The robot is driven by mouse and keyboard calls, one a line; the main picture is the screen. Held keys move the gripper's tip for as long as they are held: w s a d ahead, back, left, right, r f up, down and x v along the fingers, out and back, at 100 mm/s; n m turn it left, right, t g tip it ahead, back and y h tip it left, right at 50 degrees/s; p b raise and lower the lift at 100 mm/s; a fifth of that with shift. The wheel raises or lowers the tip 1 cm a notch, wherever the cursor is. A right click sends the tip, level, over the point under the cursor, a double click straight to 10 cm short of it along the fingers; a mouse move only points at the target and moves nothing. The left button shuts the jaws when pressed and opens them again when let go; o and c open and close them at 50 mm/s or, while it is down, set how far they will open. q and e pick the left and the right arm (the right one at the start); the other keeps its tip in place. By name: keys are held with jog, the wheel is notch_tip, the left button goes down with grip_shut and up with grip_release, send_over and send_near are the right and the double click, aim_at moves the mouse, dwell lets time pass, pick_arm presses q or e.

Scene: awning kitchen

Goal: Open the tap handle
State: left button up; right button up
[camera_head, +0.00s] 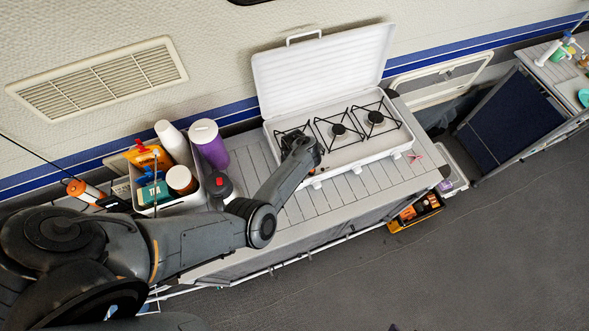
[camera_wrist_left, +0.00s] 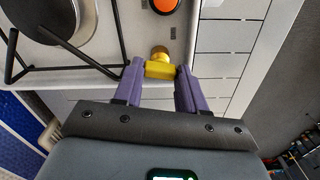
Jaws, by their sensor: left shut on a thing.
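The tap handle (camera_wrist_left: 161,70) is a small yellow bar on a round brass stem at the front side of the white gas stove. My left gripper (camera_wrist_left: 159,69) has its two purple fingers closed on the ends of this bar, one on each side. In the head view my left arm reaches in from the left to the stove's front left corner, and its wrist hides the tap handle there. The white stove (camera_head: 345,159) has its lid (camera_head: 322,70) raised. My right gripper is not in view.
An orange knob (camera_wrist_left: 164,4) sits on the stove just beyond the tap handle. Black pan supports (camera_head: 338,130) stand over the burners. A bin (camera_head: 148,209) of bottles, a purple canister (camera_head: 211,147) and a dark bottle (camera_head: 220,187) stand left of the stove. The slatted counter (camera_head: 355,190) is mostly clear in front.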

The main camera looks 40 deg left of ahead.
pick_arm(q)
jog(key=shift+n+b, duration=0.4)
jog(key=shift+n, duration=0.7)
jog(key=o, duration=1.1)
jog(key=shift+c, duration=0.2)
jog(key=shift+r, duration=0.5)
notch_tip(320, 180, up, 10)
jog(key=p, duration=0.2)
jog(key=shift+p, duration=0.4)
